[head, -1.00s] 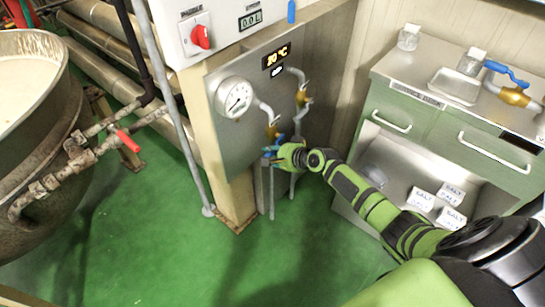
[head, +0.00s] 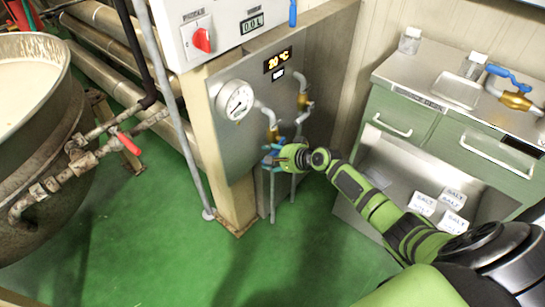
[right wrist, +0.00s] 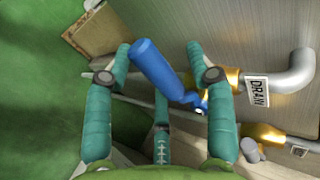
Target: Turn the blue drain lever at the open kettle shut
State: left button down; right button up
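The blue drain lever (right wrist: 162,70) shows in the right wrist view, joined to a brass valve (right wrist: 222,82) beside a DRAIN label (right wrist: 257,91). Its free end points up and left in that view. My right gripper (right wrist: 160,55) has its teal fingers spread, with the lever lying between them; I cannot tell if a finger touches it. In the head view my right gripper (head: 273,155) is at the lower pipes of the steel panel (head: 245,135) and mostly hides the lever. The open kettle (head: 40,120) stands at the far left. My left gripper is not in view.
A red-handled valve (head: 128,143) sits on the kettle's pipe. A pressure gauge (head: 235,100) and another brass valve (head: 304,101) are above my gripper. A green cabinet (head: 400,118) stands right, with a blue-handled valve (head: 515,99) on top. The green floor is clear.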

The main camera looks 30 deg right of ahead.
jog(key=v, duration=1.2)
dwell(0.4)
